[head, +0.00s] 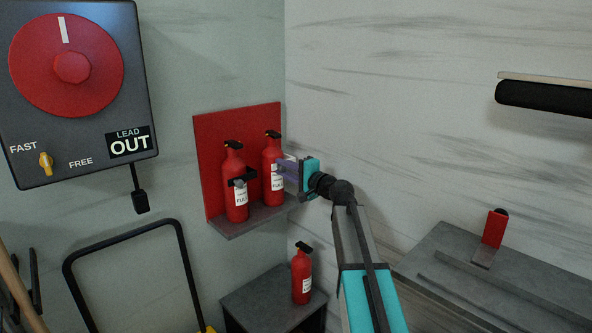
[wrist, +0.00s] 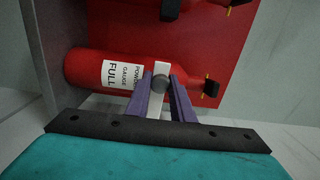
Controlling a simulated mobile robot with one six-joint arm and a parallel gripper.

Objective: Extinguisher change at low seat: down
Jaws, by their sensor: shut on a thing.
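Two red extinguishers stand side by side on the shelf of a red wall board (head: 220,126). The left extinguisher (head: 234,175) sits behind a dark bracket. Part of the left extinguisher (wrist: 195,3) shows at the top of that view. A third extinguisher (head: 302,275) stands upright on a low dark seat (head: 262,292).
A dark control box (head: 75,170) with a red dial and LEAD OUT sign hangs on the left wall. A black-framed cart handle (head: 122,238) stands below it. A grey bench (head: 470,270) with a small red part (head: 494,229) is at the right, under a black bar (head: 545,97).

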